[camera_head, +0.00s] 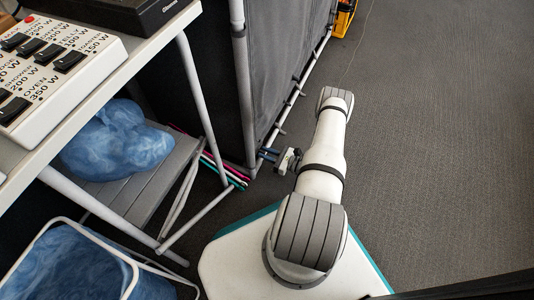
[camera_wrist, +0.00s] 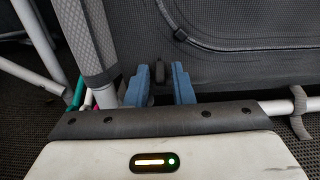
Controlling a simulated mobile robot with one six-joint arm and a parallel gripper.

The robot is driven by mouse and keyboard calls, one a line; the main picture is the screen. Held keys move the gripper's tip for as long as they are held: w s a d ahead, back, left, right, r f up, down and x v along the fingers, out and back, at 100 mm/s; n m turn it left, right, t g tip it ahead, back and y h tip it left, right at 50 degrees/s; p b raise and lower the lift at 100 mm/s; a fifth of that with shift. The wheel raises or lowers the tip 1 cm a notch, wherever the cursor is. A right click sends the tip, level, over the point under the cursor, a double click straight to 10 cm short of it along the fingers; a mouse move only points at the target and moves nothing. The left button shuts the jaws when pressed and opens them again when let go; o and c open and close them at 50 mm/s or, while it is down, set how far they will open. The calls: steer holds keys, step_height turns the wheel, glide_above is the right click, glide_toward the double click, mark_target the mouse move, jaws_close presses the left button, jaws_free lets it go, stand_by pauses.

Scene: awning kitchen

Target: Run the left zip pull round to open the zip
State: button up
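My gripper (camera_wrist: 160,84) shows its two blue fingers standing apart in front of the grey fabric panel (camera_wrist: 250,75). A small dark piece shows between the fingers; I cannot tell whether it is part of my gripper or hangs from the panel. The zip (camera_wrist: 250,46) is a dark curved line that drops from the top and bends right along the panel. A small dark piece, which looks like a zip pull (camera_wrist: 180,35), sits at its bend, above and right of the fingers, apart from them. In the head view my gripper (camera_head: 267,154) is beside the panel's lower near corner.
A padded upright post (camera_wrist: 88,40) stands left of the fingers. A pale rail (camera_wrist: 280,107) runs along the panel's bottom. In the head view, a table (camera_head: 150,50) with a switch box (camera_head: 60,65) and a blue bag (camera_head: 115,140) are left. Carpet (camera_head: 450,120) is clear right.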

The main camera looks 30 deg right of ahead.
jaws_close()
steer(key=shift+r, duration=0.1)
step_height(320, 180, up, 62)
steer(key=p, duration=3.5)
steer(key=shift+d, duration=0.1)
steer(key=shift+o, duration=1.3)
jaws_free()
steer(key=v, duration=0.7)
steer(key=shift+s+d, duration=0.2)
steer(key=shift+s, duration=0.1)
